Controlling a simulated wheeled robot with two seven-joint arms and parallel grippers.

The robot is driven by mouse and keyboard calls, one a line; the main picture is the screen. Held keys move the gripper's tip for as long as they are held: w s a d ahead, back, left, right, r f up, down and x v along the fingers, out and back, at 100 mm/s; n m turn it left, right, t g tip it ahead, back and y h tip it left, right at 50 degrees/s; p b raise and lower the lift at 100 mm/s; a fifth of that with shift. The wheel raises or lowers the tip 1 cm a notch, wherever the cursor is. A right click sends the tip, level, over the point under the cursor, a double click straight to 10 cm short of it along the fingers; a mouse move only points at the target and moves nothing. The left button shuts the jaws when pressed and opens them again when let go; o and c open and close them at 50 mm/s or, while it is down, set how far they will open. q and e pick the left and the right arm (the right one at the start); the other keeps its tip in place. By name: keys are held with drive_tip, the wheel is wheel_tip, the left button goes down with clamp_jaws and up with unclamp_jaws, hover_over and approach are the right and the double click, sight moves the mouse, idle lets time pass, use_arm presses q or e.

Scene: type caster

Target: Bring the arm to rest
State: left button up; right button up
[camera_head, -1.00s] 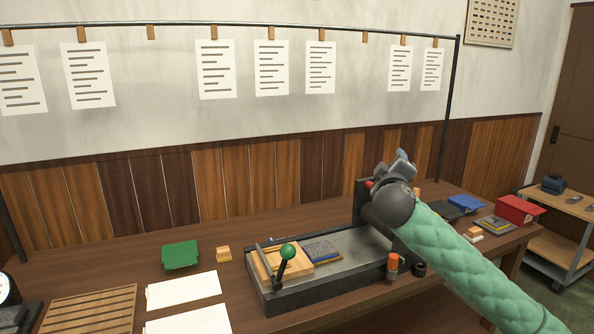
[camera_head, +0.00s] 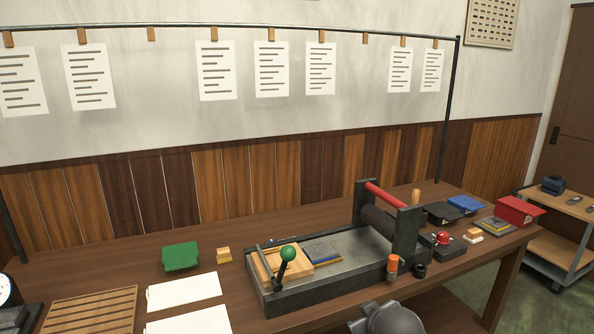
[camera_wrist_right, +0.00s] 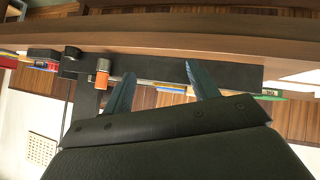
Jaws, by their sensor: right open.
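My right arm shows at the bottom edge of the head view as a grey rounded part (camera_head: 390,318), low in front of the table. In the right wrist view my right gripper (camera_wrist_right: 155,85) has two blue-green fingers standing well apart, with nothing between them. It is open and empty, below the table's front edge. My left gripper is in neither view.
The wooden table (camera_head: 120,262) holds a press (camera_head: 335,285) with a red handle bar and a green-knobbed lever. A cart (camera_head: 560,238) is at the right.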

drive_tip(key=s+a+f+m+g, duration=0.1)
drive_tip(key=s+f+g, duration=0.2)
drive_tip(key=s+f, duration=0.9)
drive_tip(key=s+a+f+m+g+y, duration=0.1)
drive_tip(key=s+f+g, duration=0.3)
drive_tip(key=s+f, duration=0.9)
drive_tip(key=s+m, duration=0.1)
drive_tip(key=s, duration=0.6)
drive_tip(key=shift+a+f+g+p, duration=0.15)
drive_tip(key=shift+f+g+p, duration=0.1)
drive_tip(key=shift+g+p, duration=0.05)
